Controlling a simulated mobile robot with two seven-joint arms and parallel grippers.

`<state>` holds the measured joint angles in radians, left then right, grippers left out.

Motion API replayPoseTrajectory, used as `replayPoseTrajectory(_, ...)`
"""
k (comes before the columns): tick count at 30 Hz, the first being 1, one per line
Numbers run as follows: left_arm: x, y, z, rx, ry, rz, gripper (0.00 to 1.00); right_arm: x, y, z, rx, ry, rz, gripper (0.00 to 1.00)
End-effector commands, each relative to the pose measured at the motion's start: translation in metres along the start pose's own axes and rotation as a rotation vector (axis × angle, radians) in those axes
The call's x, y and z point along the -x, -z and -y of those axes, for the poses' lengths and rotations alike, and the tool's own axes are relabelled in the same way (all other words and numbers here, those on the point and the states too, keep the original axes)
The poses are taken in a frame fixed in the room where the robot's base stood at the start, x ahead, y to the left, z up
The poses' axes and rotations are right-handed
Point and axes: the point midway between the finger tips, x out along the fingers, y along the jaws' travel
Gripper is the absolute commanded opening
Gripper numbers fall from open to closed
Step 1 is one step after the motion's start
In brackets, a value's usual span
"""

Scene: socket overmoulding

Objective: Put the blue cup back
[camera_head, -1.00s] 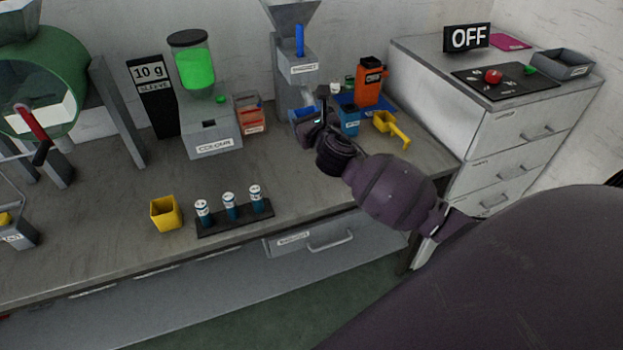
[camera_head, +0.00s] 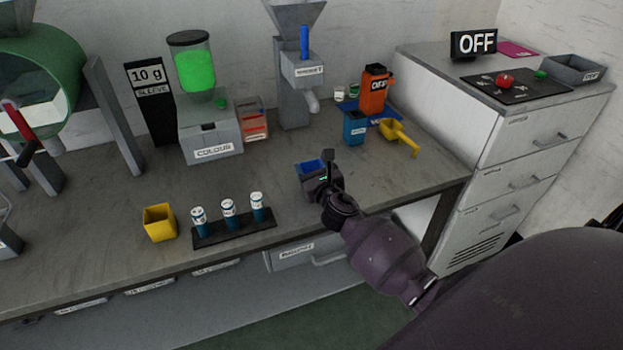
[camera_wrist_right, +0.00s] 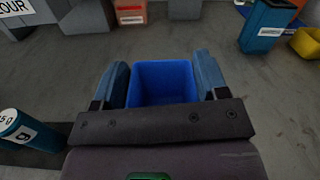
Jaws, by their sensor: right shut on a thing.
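The blue cup (camera_head: 309,167) is between the fingers of my right gripper (camera_head: 318,176), near the middle of the bench and behind its front edge. In the right wrist view the open-topped cup (camera_wrist_right: 163,82) sits upright-looking between the two fingers (camera_wrist_right: 163,88), which are shut on it. Its inside looks plain blue. My gripper hides its lower part, so I cannot tell whether it touches the bench. My left gripper is not in view.
A blue tray (camera_head: 384,119) at the back right holds an orange container (camera_head: 374,92) and small cups; a blue labelled bin (camera_head: 355,128) and a yellow scoop (camera_head: 400,136) are nearby. The grey dispenser (camera_head: 294,100) stands behind. A rack of vials (camera_head: 235,230) and yellow cup (camera_head: 159,222) lie left.

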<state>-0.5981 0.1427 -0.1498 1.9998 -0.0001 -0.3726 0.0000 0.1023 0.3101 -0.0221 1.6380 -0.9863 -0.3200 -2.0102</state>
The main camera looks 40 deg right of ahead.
Motion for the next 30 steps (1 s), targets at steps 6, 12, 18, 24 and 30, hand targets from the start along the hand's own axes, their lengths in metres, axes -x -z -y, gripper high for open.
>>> replayPoseTrajectory(6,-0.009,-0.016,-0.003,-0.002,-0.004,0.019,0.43,0.001,0.035,-0.006,-0.001,0.000,-0.007,0.17)
replayPoseTrajectory(12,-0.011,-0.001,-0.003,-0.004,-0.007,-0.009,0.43,0.000,0.032,-0.005,0.000,0.000,-0.002,0.17)
replayPoseTrajectory(18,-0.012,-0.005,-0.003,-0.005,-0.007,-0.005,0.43,0.001,0.036,-0.005,0.000,0.000,-0.003,0.17)
replayPoseTrajectory(24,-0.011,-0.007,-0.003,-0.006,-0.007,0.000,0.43,0.000,0.035,-0.005,0.000,0.000,-0.002,0.93)
replayPoseTrajectory(30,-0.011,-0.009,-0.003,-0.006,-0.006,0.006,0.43,0.000,0.035,-0.005,0.000,0.000,-0.002,0.93)
